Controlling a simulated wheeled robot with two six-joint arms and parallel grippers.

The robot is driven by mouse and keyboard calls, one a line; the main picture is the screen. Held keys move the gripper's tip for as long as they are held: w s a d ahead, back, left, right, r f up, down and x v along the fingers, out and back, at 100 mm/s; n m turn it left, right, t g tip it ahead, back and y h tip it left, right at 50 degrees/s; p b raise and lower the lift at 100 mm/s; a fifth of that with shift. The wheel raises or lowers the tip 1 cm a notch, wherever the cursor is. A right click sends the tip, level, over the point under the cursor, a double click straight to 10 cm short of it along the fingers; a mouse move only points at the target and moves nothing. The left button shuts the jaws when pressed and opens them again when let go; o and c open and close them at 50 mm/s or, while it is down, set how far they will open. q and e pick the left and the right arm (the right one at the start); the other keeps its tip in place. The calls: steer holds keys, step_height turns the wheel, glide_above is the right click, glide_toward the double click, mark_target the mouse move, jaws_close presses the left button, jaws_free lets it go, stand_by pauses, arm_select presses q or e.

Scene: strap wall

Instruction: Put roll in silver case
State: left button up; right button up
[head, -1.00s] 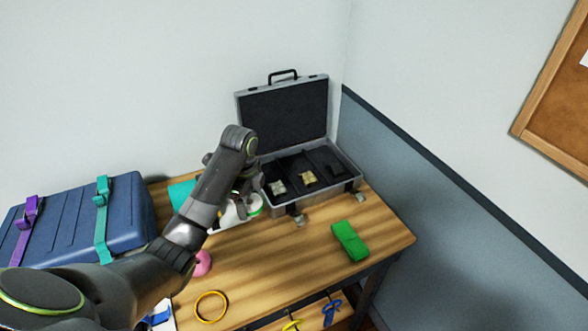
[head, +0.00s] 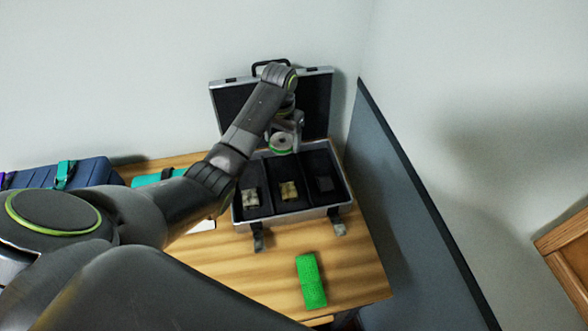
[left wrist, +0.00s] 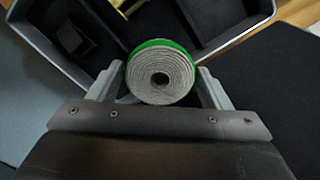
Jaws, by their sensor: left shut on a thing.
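The roll (head: 281,142), pale grey with a green outer band, is held by my left gripper (head: 284,134), which is shut on it. In the left wrist view the roll (left wrist: 160,74) sits between the two fingers of my left gripper (left wrist: 160,82), its round end with a dark centre hole facing the camera. The silver case (head: 291,213) stands open on the table with its lid raised. The roll is above the rear part of the case, in front of the dark lid. The case has dark compartments, with small yellowish objects in two of them. My right gripper is not in view.
A green block (head: 311,280) lies on the wooden table (head: 365,265) in front of the case. A blue case (head: 85,174) with a teal strap is at the left. A teal item (head: 150,178) lies between the two cases. Walls stand close behind and right.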

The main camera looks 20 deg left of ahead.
arm_select(q)
steer(key=p, duration=0.1)
glide_above(282, 168)
step_height(282, 168, down, 5)
steer(key=shift+s+r, duration=0.1)
steer(key=shift+s, duration=0.05)
steer(key=shift+f, duration=0.3)
step_height(282, 168, down, 4)
steer(key=shift+d+f, duration=0.1)
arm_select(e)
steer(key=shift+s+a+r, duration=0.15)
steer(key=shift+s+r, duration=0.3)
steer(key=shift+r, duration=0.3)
arm_select(q)
steer(key=shift+f, duration=0.15)
steer(key=o, duration=0.4)
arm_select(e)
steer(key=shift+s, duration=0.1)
